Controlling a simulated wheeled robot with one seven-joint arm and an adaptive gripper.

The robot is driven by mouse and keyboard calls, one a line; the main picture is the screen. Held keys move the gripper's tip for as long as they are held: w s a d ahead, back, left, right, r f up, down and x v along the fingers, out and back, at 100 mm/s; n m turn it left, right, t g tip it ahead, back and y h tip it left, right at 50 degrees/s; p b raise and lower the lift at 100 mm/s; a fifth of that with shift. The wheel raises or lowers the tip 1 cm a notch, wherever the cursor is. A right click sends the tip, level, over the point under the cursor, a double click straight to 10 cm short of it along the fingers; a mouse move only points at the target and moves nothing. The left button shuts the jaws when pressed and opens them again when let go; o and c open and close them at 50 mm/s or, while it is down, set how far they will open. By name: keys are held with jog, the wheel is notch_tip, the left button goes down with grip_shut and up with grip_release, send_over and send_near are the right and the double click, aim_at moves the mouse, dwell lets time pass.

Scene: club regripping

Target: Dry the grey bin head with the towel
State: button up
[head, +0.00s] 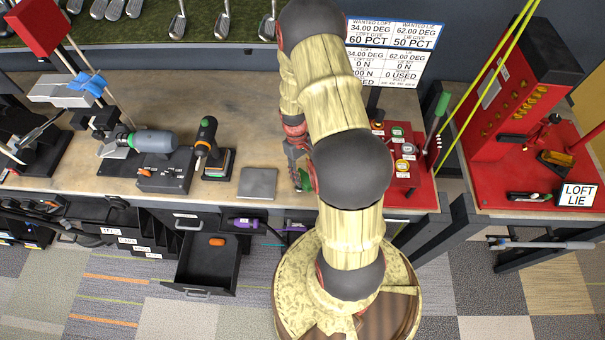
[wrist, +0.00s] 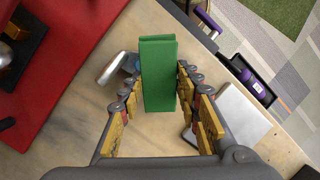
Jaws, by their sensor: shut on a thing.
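My gripper (wrist: 160,72) is shut on a green folded towel (wrist: 159,85), which stands upright between the two fingers in the wrist view. A silver club head (wrist: 112,68) lies on the wooden bench just left of the towel, partly hidden by the left finger. I cannot tell whether the towel touches it, or whether it is the grey bin head. In the head view my arm hides most of the gripper, and only a bit of the green towel (head: 304,179) shows beside it.
A flat grey plate (head: 258,183) lies on the bench (head: 65,175) left of my gripper. A cordless driver (head: 205,138) stands farther left. A red tray (head: 407,178) with small tins is at right. An open drawer (head: 208,265) holds an orange item. Irons hang at the back.

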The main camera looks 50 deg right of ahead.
jog(key=shift+s+f+b, duration=0.2)
jog(key=shift+f+b, duration=0.2)
jog(key=shift+f, duration=0.3)
jog(key=shift+a, duration=0.15)
